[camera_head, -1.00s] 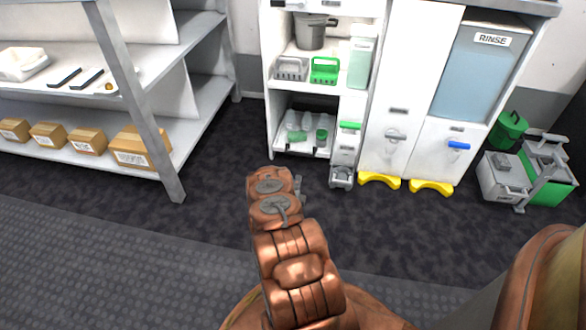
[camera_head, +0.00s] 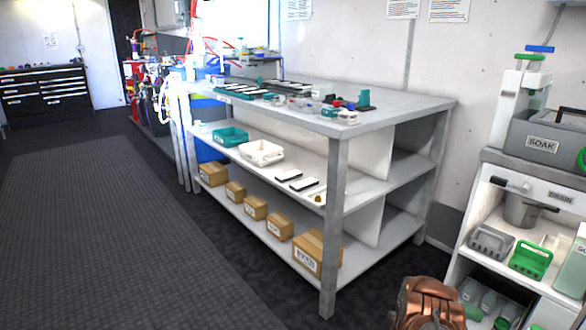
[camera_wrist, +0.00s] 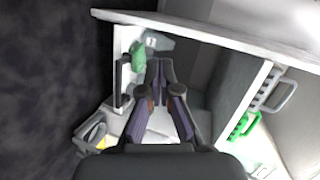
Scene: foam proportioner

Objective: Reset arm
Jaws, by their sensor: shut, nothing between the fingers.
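My gripper (camera_wrist: 159,72) shows in the wrist view with its two dark fingers drawn together at the tips and nothing between them. It points toward the open lower shelf of a white cabinet (camera_wrist: 222,34); whether it touches anything there I cannot tell. In the head view only a copper-coloured part of my arm shows at the bottom right, in front of the same white cabinet (camera_head: 463,262). The gripper itself is hidden in that view.
A grey shelf table (camera_head: 400,97) with small parts, trays and cardboard boxes (camera_head: 318,254) stands mid-picture. A SOAK basin (camera_head: 541,143) tops the cabinet. The floor at left is clear.

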